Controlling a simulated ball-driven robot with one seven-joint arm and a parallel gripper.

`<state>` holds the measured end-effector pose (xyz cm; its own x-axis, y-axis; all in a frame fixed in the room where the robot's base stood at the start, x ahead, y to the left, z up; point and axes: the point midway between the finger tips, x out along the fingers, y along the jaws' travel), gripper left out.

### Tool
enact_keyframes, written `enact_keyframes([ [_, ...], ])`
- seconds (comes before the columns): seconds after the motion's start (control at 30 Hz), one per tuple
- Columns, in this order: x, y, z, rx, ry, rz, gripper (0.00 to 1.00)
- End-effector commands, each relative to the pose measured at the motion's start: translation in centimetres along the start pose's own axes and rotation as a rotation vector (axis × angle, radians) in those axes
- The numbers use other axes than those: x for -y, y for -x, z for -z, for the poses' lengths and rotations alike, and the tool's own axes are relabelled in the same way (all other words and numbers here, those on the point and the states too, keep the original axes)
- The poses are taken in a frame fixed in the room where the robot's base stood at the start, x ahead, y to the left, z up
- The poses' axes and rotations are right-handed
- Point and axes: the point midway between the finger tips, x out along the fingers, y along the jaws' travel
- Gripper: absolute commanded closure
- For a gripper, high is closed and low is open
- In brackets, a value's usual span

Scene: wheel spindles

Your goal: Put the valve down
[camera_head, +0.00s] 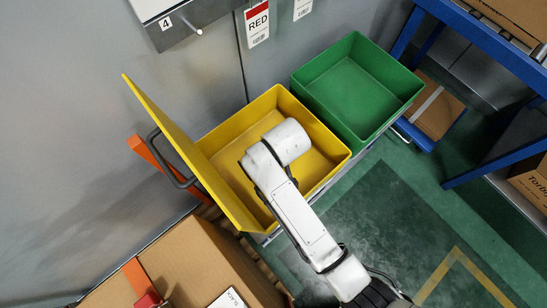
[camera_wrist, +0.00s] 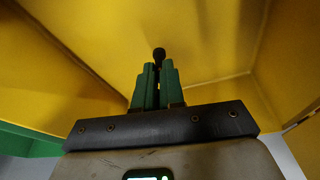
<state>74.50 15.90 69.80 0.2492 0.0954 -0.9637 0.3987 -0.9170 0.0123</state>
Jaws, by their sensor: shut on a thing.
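In the wrist view, the green fingers of my gripper (camera_wrist: 154,75) are close together. They are shut on the valve (camera_wrist: 159,54), of which only a small dark rounded end shows beyond the fingertips. The rest of the valve is hidden between the fingers. The yellow walls of a bin fill the view around it. In the head view, my white arm reaches over the open yellow bin (camera_head: 234,130), with its end above the bin's inside. The gripper and the valve are hidden under the arm there.
The yellow bin's raised lid (camera_head: 185,145) stands at its left. An empty green bin (camera_head: 345,95) stands to the right. A cardboard box (camera_head: 185,265) is at the lower left. A blue table frame (camera_head: 485,35) stands at the right. Open green floor lies between.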

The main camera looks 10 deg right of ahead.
Motion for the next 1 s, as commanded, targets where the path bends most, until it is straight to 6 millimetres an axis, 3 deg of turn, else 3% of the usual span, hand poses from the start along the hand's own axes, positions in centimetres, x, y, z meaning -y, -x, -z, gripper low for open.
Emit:
enact_keyframes([
  [0.23, 0.1, -3.0, -0.9, 0.001, 0.001, 0.000, 1.00],
  [0.63, 0.0, -3.6, -1.0, 0.000, 0.000, 0.000, 1.00],
  [0.67, 0.0, -3.5, -1.0, -0.001, 0.000, 0.000, 0.88],
  [0.8, 0.0, -3.5, -1.0, 0.000, 0.000, 0.000, 0.75],
  [0.9, 0.0, -3.5, -1.0, 0.000, 0.000, 0.000, 0.66],
  [1.0, 0.0, -3.5, -1.0, 0.000, 0.000, 0.000, 0.66],
])
